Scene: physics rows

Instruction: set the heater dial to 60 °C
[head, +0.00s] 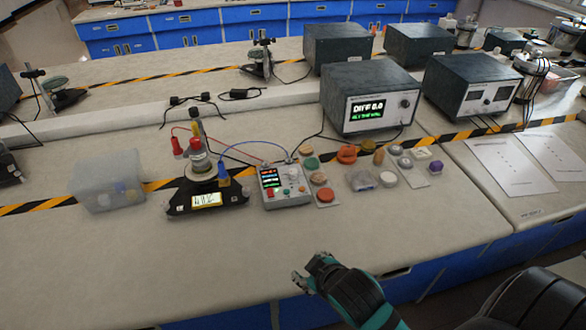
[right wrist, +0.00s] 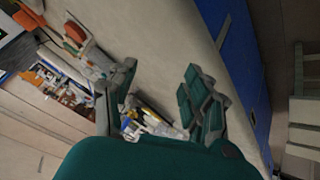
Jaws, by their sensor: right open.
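A grey instrument box (head: 345,105) stands at the back of the bench in the head view. Its lit green display (head: 367,110) reads "DIFF 0.0" with a smaller unreadable line below. A round dark dial (head: 405,103) sits on the front face, right of the display. I cannot read a 60 °C mark on it. My right gripper (head: 308,273) is at the bench's front edge, well in front of and apart from the box. In the right wrist view its fingers (right wrist: 158,92) are spread and empty. My left gripper is not in view.
Coloured pucks and small objects lie between my right gripper and the instrument box. A translucent bin (head: 105,182) stands left. The front bench strip is clear.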

